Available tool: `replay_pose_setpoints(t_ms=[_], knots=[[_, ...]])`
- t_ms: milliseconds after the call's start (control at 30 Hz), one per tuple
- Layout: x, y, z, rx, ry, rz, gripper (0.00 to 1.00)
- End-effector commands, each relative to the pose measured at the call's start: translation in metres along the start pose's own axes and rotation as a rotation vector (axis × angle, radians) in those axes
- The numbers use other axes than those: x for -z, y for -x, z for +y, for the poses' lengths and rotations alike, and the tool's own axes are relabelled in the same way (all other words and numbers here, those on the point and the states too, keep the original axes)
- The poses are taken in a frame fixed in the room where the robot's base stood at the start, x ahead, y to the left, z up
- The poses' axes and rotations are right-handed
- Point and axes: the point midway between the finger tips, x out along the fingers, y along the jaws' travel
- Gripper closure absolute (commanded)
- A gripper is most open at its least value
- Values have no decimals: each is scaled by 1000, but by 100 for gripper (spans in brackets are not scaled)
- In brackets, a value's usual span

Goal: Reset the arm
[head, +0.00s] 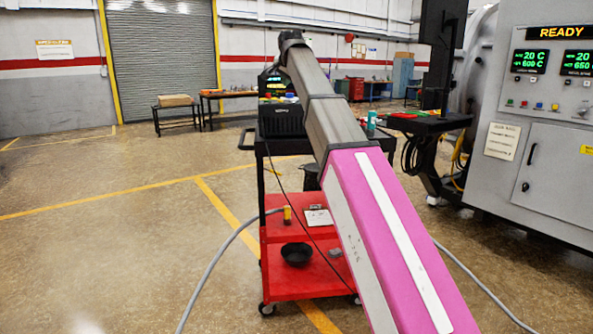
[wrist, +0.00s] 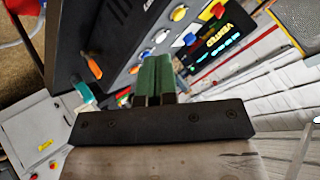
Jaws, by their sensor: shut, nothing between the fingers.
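My arm (head: 395,235), with a pink cover on its near part, reaches from the bottom right up to the upper left in the head view. In the wrist view my gripper (wrist: 156,60) shows two green fingers side by side, shut and empty. The panel's distance from the fingertips is hard to tell.
The grey furnace cabinet (head: 548,180) reads READY at right. A grey hose (head: 215,262) lies on the floor. The left floor is open.

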Motion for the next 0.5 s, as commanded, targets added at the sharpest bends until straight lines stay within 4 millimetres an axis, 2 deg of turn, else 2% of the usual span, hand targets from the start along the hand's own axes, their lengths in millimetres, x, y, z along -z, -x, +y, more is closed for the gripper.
replay_pose_setpoints(t_ms=[267, 500], knots=[[-13, -25, 27, -28, 28, -18, 100], [-31, -57, 63, -63, 64, -44, 100]])
